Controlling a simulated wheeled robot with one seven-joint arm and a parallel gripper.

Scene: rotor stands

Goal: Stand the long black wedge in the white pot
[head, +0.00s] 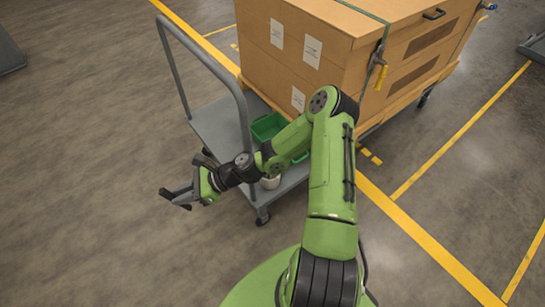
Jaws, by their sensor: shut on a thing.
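My gripper (179,194) is at the left end of my arm, out past the cart's near left side and above the floor. It is shut on a dark, narrow piece, which I take to be the long black wedge (169,194). The piece is small here and hard to tell from the dark fingers.
The grey cart (213,122) has a tall tube handle (243,110) on its left. A green bin (266,124) sits on its deck, partly behind my arm. A large cardboard crate (320,45) stands behind. Floor at left is clear.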

